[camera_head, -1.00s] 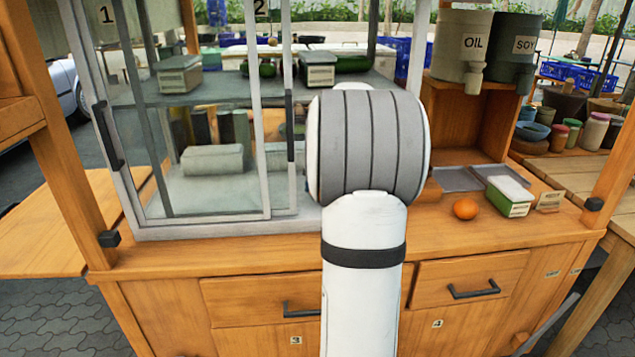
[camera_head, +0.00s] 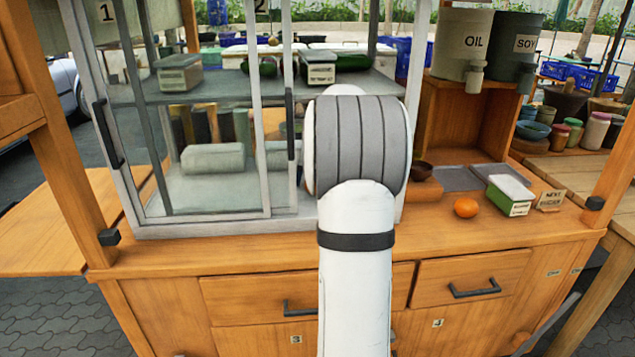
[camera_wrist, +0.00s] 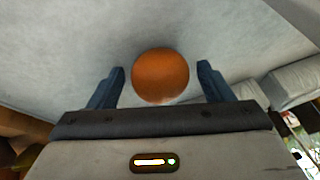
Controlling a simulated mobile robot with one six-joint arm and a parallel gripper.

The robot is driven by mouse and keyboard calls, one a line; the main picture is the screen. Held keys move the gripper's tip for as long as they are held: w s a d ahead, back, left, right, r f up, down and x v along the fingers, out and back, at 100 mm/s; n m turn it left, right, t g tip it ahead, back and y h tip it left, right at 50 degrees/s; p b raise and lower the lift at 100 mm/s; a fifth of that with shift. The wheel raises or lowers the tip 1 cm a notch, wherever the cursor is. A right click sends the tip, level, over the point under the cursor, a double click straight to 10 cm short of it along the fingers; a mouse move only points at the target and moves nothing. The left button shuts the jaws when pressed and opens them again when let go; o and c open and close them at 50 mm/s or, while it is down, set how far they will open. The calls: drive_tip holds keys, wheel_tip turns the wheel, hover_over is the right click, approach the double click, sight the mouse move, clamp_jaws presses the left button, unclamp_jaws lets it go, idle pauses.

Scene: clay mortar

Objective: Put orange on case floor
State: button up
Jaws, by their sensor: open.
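An orange ball (camera_wrist: 160,76), apparently an orange, sits between the two dark blue fingers of my gripper (camera_wrist: 162,68) in the wrist view. The fingers are open, with a gap on each side of it. Behind it is a pale grey surface that looks like the case floor (camera_wrist: 60,45); I cannot tell whether the ball touches it. In the head view, the case floor (camera_head: 235,190) shows through the glass, and my arm hides the gripper. Another orange (camera_head: 466,208) lies on the wooden counter, right of my arm.
The glass case (camera_head: 185,233) has a shelf (camera_head: 215,88) with boxes and green vegetables. A light roll (camera_head: 212,158) lies on its floor. OIL (camera_head: 462,45) and SOY (camera_head: 513,50) dispensers stand above.

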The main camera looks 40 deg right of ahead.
drive_tip(key=shift+s+r, duration=0.1)
drive_tip(key=shift+r, duration=0.35)
drive_tip(key=s+a, duration=0.1)
drive_tip(key=s, duration=0.3)
drive_tip(key=s+a, duration=0.1)
drive_tip(key=s, duration=0.3)
drive_tip(key=s+a, duration=0.1)
drive_tip(key=s, duration=0.3)
drive_tip(key=shift+r, duration=0.2)
drive_tip(key=shift+n+g+y, duration=0.3)
drive_tip(key=shift+n+y, duration=0.1)
drive_tip(key=shift+n, duration=0.5)
drive_tip(key=a, duration=0.8)
drive_tip(key=shift+a+f, duration=0.25)
drive_tip(key=shift+a, duration=0.05)
drive_tip(key=s+a+f+n+g, duration=0.1)
drive_tip(key=s+a+f+n, duration=0.1)
drive_tip(key=s+a, duration=0.4)
drive_tip(key=s+a+f+n+g, duration=0.1)
drive_tip(key=s+a+f+n, duration=0.2)
drive_tip(key=s+a, duration=0.4)
drive_tip(key=a+n, duration=0.1)
drive_tip(key=a, duration=0.8)
drive_tip(key=shift+s+f+n+g, duration=0.15)
drive_tip(key=shift+s+n+g, duration=0.15)
drive_tip(key=shift+n+g, duration=0.1)
